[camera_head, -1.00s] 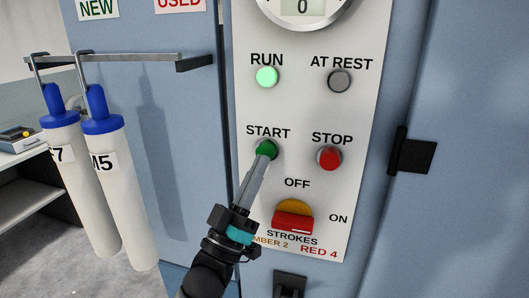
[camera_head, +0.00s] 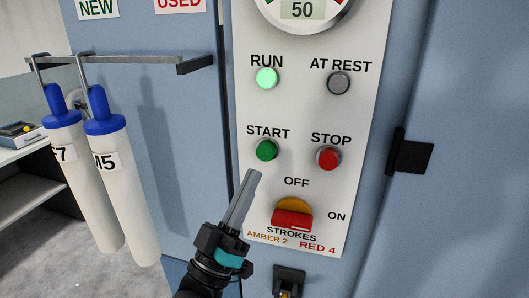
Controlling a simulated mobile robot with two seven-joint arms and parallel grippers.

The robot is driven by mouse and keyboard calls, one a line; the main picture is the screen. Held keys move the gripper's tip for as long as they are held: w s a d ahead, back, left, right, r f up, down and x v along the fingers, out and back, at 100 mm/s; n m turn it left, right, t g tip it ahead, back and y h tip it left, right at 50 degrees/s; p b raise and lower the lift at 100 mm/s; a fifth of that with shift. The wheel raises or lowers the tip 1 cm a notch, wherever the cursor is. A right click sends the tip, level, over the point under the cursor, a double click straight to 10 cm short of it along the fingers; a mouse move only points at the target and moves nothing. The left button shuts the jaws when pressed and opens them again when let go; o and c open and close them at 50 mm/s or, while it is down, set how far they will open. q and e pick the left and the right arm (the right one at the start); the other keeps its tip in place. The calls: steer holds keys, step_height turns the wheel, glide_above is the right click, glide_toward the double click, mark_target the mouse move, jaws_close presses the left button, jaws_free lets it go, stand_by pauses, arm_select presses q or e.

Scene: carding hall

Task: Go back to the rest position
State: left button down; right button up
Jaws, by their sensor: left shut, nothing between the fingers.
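My left gripper (camera_head: 252,176) is shut and empty in front of the control panel (camera_head: 355,120). Its tips are apart from the green START button (camera_head: 266,150), a little below and left of it. The RUN lamp (camera_head: 267,78) is lit green. The AT REST lamp (camera_head: 338,83) is grey and unlit. The red STOP button (camera_head: 328,158) is to the right of START. The red rotary switch (camera_head: 292,219) sits below, between OFF and ON marks. The display (camera_head: 302,10) at the top reads 50. My right gripper is not in view.
Two white cylinders with blue tops (camera_head: 131,190) hang from a metal rail (camera_head: 150,65) on the left. A black latch (camera_head: 410,152) sticks out right of the panel, and another black fitting (camera_head: 289,279) is below it. A shelf unit (camera_head: 30,150) stands far left.

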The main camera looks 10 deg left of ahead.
arm_select(q)
step_height(320, 180, down, 38)
steer(key=w+a+n+g+y+b, duration=0.1)
steer(key=w+a+g+y+b, duration=0.1)
steer(key=g+y+b, duration=0.5)
steer(key=s+a+f+m+g+b, duration=0.1)
steer(key=s+f+g+b, duration=0.3)
steer(key=f, duration=0.8)
steer(key=s+f+g+b, duration=0.25)
steer(key=s+f, duration=0.35)
steer(key=f, duration=0.6)
steer(key=s+a+f+m+g+y+b, duration=0.1)
steer(key=s+f+g+b, duration=0.2)
steer(key=s+f, duration=0.8)
steer(key=s+a+f+m+g+y+b, duration=0.1)
steer(key=s+f+g, duration=0.6)
steer(key=s, duration=1.2)
step_height(320, 180, down, 4)
steer(key=shift+s+a+f+b, duration=0.2)
steer(key=shift+a+b, duration=0.3)
steer(key=shift+b, duration=0.5)
